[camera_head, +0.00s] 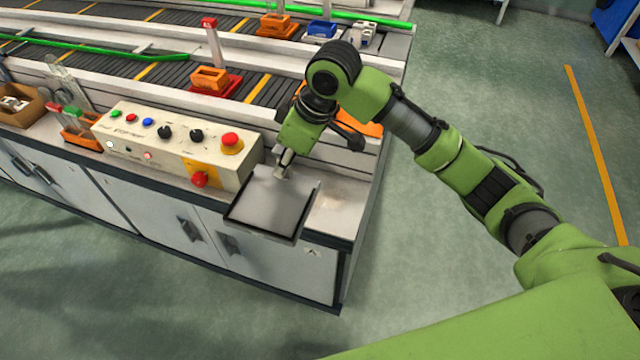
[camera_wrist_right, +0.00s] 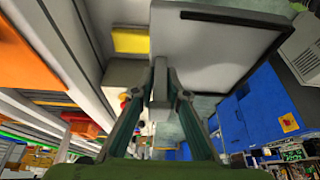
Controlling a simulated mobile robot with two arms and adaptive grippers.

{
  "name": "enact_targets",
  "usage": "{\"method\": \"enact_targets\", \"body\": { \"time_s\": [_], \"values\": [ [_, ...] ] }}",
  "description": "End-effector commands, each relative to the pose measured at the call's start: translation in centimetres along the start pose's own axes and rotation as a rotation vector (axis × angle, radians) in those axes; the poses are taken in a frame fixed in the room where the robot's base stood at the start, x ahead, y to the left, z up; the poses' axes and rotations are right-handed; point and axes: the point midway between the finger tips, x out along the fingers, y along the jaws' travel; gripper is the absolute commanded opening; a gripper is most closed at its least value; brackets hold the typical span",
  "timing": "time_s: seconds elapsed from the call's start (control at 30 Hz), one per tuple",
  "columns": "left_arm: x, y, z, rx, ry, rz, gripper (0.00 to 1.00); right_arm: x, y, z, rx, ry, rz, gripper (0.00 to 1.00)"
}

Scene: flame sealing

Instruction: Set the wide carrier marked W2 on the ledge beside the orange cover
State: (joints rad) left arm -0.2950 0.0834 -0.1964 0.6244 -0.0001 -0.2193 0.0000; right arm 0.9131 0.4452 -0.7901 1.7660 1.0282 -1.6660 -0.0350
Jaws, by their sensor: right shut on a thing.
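A wide, flat grey carrier (camera_head: 268,203) with a dark rim is at the right end of the white bench, beside the control box. My right gripper (camera_head: 284,170) is shut on its far edge. In the wrist view the fingers (camera_wrist_right: 160,88) pinch the edge of the carrier (camera_wrist_right: 225,50). The carrier's front reaches the bench's front edge; I cannot tell whether it touches the top. No W2 mark is readable. The orange cover (camera_head: 372,128) is behind my right arm, partly hidden, and an orange surface shows at left in the wrist view. My left gripper is not in view.
The control box (camera_head: 170,150), with buttons and a red knob on its front, stands close left of the carrier. A bare strip of ledge (camera_head: 335,212) lies to the carrier's right. Orange and blue bins (camera_head: 322,30) sit on the conveyor behind. The floor at right is clear.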

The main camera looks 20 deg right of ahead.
Motion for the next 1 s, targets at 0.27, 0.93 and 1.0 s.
{"method": "enact_targets", "body": {
  "time_s": [0.27, 0.93, 1.0],
  "values": [
    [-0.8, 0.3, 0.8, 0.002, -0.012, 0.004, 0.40, 0.9, 5.4, 4.4, 0.008, -0.001, 0.003, 0.00],
    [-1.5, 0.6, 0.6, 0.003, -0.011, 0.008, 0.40, 6.7, 10.0, 10.1, 0.003, 0.000, 0.000, 0.00],
    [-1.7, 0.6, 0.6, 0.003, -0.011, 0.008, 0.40, 7.5, 10.0, 10.5, 0.004, 0.000, 0.000, 0.00]
  ]
}}
